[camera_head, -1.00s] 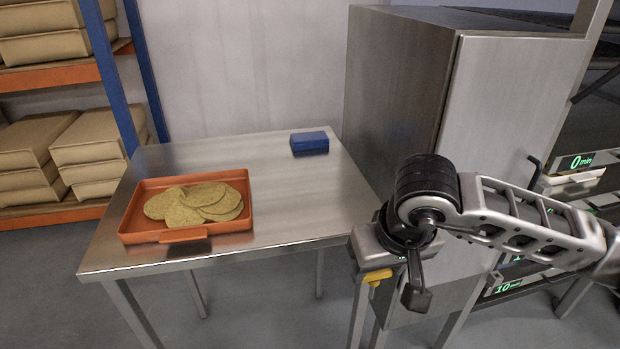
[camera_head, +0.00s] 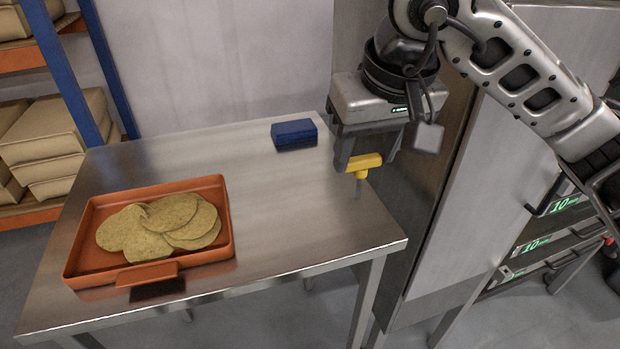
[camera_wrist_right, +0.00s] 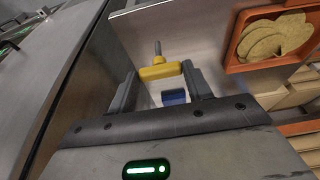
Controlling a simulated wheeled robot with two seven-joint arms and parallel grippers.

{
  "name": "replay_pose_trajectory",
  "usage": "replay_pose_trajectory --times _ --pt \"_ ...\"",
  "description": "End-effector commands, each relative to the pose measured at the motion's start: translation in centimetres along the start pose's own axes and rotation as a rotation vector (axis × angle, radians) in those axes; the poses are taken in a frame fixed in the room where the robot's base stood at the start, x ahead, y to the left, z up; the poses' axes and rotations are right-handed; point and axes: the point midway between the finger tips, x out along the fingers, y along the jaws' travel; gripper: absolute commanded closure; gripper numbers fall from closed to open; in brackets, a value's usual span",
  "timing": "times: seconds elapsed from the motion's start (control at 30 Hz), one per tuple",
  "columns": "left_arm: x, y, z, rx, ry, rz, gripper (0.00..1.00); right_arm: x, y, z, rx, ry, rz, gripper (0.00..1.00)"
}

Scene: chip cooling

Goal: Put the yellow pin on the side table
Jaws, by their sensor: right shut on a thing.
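The yellow pin (camera_head: 363,162) has a yellow T-shaped head and a thin metal shaft that points down. My right gripper (camera_head: 366,158) is shut on its head and holds it above the right part of the steel side table (camera_head: 290,215). In the right wrist view the pin (camera_wrist_right: 160,70) sits between the two fingers of the right gripper (camera_wrist_right: 160,82), with its shaft pointing away. The shaft tip looks close to the tabletop in the head view; I cannot tell whether it touches. My left gripper is not in view.
An orange tray (camera_head: 78,240) with several round chips (camera_head: 165,222) stands on the table's left part. A blue block (camera_head: 294,133) lies at the back. A steel cabinet (camera_head: 470,190) stands right of the table. The table's middle and front right are clear.

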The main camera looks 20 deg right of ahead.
Motion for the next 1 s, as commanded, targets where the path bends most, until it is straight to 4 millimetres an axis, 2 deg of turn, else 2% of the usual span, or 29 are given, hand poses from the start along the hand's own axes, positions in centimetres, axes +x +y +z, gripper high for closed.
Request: replay_pose_trajectory --times 0.13,0.2,0.37,0.63,0.8,1.0 --pt "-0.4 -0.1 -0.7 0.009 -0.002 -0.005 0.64 2.4 -1.8 -2.7 0.0 -0.006 0.0 0.72" --pt "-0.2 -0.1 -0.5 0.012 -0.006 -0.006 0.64 4.3 -2.2 -3.0 0.001 -0.007 0.0 0.72" --pt "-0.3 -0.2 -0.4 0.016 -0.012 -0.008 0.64 7.1 -3.1 -4.0 0.001 -0.003 0.001 0.72" --pt "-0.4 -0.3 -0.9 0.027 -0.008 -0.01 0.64 9.5 -3.9 -4.8 0.001 -0.002 0.0 0.72" --pt "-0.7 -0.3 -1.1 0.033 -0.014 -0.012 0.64 11.7 -3.7 -4.0 0.001 -0.003 0.0 0.72" --pt "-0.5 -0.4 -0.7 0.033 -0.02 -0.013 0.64 12.2 -3.7 -4.0 0.0 0.002 0.0 0.72"
